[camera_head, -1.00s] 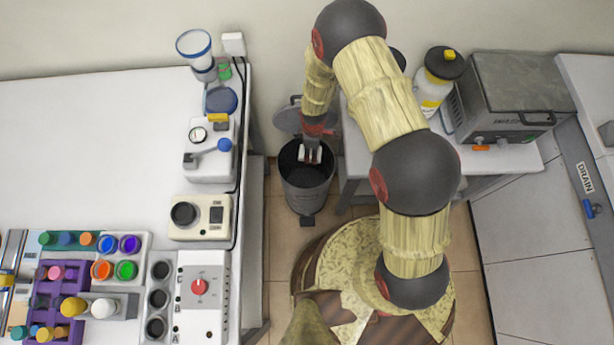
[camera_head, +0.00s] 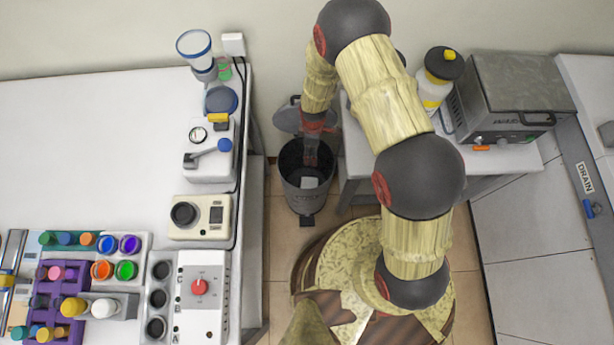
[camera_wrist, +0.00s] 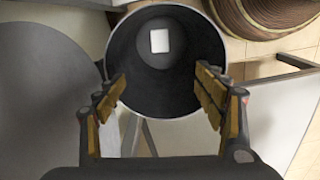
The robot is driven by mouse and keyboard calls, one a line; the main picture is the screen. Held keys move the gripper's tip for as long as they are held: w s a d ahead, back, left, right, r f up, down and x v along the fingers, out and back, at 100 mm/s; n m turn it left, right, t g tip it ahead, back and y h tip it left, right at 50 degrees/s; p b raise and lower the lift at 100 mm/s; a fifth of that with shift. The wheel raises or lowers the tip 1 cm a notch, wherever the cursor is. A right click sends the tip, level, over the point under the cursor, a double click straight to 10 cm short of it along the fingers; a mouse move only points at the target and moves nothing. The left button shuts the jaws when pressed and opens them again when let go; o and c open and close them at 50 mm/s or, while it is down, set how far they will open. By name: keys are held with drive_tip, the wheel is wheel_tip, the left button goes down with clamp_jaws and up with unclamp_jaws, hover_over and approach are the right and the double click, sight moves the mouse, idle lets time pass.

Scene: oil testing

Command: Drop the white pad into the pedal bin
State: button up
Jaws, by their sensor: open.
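The white pad (camera_wrist: 160,40) lies inside the dark pedal bin (camera_wrist: 197,67), seen low in it in the wrist view.
A white bench (camera_head: 100,130) with testing devices and coloured caps stands left of the bin. A smaller table (camera_head: 355,160) with a grey oven (camera_head: 515,95) and a yellow-labelled bottle (camera_head: 436,90) stands right. Tiled floor (camera_head: 279,235) is free in front.

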wheel_tip(320, 180, up, 10)
drive_tip(key=shift+r, duration=0.2)
idle(0.6)
